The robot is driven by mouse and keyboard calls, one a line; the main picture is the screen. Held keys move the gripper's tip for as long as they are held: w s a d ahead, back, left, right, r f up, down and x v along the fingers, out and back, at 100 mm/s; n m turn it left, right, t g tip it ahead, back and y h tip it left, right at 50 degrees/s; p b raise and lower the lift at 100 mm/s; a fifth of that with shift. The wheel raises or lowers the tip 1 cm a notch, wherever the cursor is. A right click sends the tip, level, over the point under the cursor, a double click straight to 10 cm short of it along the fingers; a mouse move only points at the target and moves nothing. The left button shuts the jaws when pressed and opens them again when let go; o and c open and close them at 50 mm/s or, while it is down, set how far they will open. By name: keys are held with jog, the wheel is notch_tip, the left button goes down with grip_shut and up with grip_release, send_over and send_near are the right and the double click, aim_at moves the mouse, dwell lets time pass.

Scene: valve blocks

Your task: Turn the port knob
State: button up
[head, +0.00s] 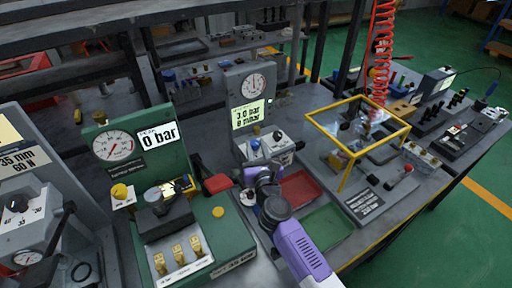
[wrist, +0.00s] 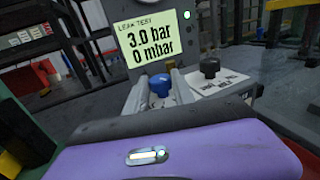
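The leak test unit (head: 246,84) stands at mid-bench, its screen reading 3.0 bar and 0 mbar. Its sloped front panel carries a blue knob (head: 255,144) and a black knob (head: 277,136). The panel lettering is too small to tell which one is the port knob. In the wrist view the blue knob (wrist: 159,84) lies ahead, between the two grey fingers of my gripper (wrist: 159,87); the black knob (wrist: 209,66) is to their right. My gripper looks open, one finger on each side of the blue knob. I cannot tell whether they touch it.
A green test stand (head: 113,170) with a gauge and a 0 bar display is at the left. Red (head: 300,190) and green (head: 327,228) trays lie right of my arm. A yellow frame (head: 345,175) stands further right.

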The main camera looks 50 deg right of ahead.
grip_shut()
jog(key=shift+d+r+n+y+p, duration=0.1)
jog(key=shift+n+y+p, duration=0.2)
jog(key=shift+y+p, duration=0.15)
jog(key=shift+s+d+r+n+t+y+p, duration=0.1)
jog(key=shift+n+t+y+p, duration=0.4)
jog(key=shift+t+y+p, duration=0.2)
jog(key=n+t+y+p, duration=0.1)
jog(key=n+y+p, duration=0.1)
jog(key=y, duration=0.1)
jog(key=shift+d, duration=0.2)
jog(key=n+y, duration=0.2)
jog(key=y, duration=0.1)
jog(key=shift+d+t+y+p, duration=0.15)
jog(key=shift+t+y+p, duration=0.1)
jog(key=shift+t+p, duration=0.15)
jog(key=shift+d+n+y, duration=0.1)
jog(key=shift+n+y, duration=1.1)
jog(key=shift+y, duration=0.4)
